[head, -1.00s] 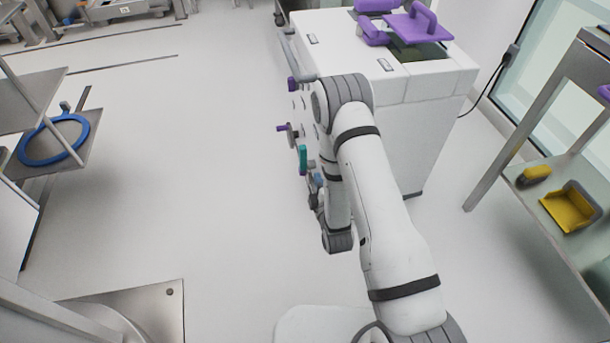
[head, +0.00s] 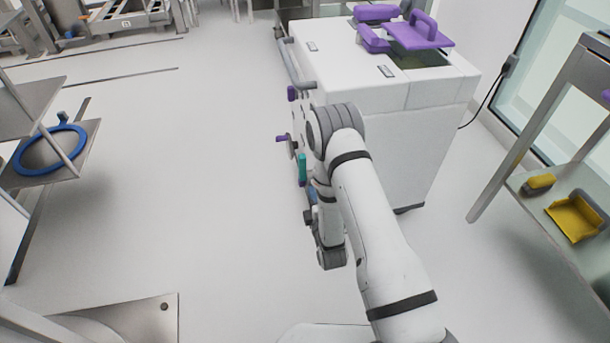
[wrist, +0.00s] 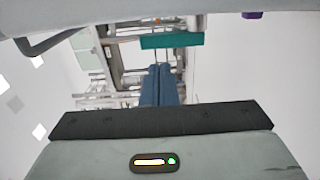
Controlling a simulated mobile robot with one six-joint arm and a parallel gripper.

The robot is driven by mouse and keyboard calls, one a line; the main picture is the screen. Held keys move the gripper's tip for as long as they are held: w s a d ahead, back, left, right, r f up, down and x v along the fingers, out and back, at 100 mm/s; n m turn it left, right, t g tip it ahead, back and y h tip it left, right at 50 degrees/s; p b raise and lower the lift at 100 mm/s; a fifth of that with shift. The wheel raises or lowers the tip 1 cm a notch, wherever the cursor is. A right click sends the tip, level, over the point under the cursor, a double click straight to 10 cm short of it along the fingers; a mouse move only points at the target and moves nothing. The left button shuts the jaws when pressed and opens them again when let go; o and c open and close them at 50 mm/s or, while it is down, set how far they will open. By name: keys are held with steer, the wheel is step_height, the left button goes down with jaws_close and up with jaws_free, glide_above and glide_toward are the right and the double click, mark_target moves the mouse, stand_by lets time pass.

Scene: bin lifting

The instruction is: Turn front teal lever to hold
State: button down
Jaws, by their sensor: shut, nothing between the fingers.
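The teal lever (head: 302,168) sits on the left side of the white cabinet (head: 440,110) in the head view, partly beside my arm. In the wrist view the teal lever (wrist: 172,40) is a horizontal bar just beyond my fingertips. My gripper (wrist: 160,68) has its two blue fingers together with nothing between them. The fingertips point at the lever's middle and look very close; I cannot tell if they touch. In the head view only a little of the blue fingers shows beside my wrist.
Purple handles (head: 282,139) stick out from the same cabinet side, and a purple lid with a handle (head: 418,35) is on its top. A shelf with a yellow tray (head: 575,217) stands at right. A blue ring (head: 50,150) is on the left rack. The floor between is open.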

mark_target(304, 166)
steer(key=b+x, duration=0.2)
steer(key=x, duration=0.7)
steer(key=shift+w, duration=0.1)
